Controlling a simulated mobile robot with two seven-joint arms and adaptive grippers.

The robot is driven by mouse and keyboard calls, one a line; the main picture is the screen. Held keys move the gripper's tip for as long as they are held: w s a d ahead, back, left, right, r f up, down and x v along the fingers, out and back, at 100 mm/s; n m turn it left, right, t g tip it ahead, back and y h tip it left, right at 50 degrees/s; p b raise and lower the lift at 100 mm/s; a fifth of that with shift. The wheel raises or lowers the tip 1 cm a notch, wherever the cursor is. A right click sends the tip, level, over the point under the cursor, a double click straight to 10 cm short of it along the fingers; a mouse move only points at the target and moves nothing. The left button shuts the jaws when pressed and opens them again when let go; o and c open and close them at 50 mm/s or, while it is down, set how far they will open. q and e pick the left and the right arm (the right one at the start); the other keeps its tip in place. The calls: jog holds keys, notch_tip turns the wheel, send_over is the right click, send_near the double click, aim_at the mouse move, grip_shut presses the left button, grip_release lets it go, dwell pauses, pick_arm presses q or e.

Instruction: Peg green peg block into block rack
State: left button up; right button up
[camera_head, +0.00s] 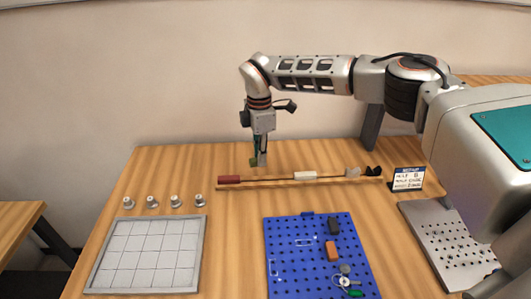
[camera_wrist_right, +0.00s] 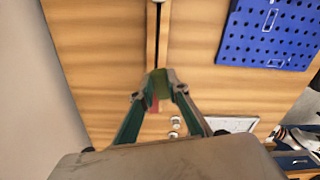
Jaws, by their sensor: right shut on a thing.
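My right gripper (camera_head: 258,163) is shut on a green peg block (camera_head: 253,162) above the back of the table, near the left end of a long thin rail. In the right wrist view the green block (camera_wrist_right: 159,80) sits between the fingertips of my right gripper (camera_wrist_right: 158,82). The rail, which may be the block rack (camera_head: 265,183), carries a red block (camera_head: 229,179), a white block (camera_head: 305,175), a grey block (camera_head: 352,172) and a black block (camera_head: 373,170). I cannot tell whether the green block touches the rail. My left gripper is not in view.
A blue pegboard (camera_head: 285,250) with black and orange blocks and keys lies in front. A grey gridded tray (camera_head: 150,252) and several small metal knobs (camera_head: 152,201) are at left. A small sign (camera_head: 407,179) and a perforated plate (camera_head: 445,245) are at right.

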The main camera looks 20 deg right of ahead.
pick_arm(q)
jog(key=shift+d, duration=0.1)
pick_arm(e)
jog(key=m, duration=0.1)
jog(key=w+f+m, duration=0.1)
jog(key=m, duration=0.1)
jog(key=shift+a, duration=0.1)
jog(key=shift+f, duration=1.15)
notch_tip(320, 180, down, 2)
jog(key=shift+f+b, duration=0.2)
jog(key=shift+b, duration=0.45)
jog(key=shift+f, duration=0.3)
jog(key=shift+f+b, duration=0.3)
jog(key=shift+b, duration=0.05)
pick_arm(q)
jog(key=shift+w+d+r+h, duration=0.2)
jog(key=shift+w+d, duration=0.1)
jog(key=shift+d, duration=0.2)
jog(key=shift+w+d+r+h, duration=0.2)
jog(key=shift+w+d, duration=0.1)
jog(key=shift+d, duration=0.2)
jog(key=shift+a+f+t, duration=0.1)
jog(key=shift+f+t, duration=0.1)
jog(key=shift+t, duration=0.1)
pick_arm(e)
jog(key=shift+f, duration=0.1)
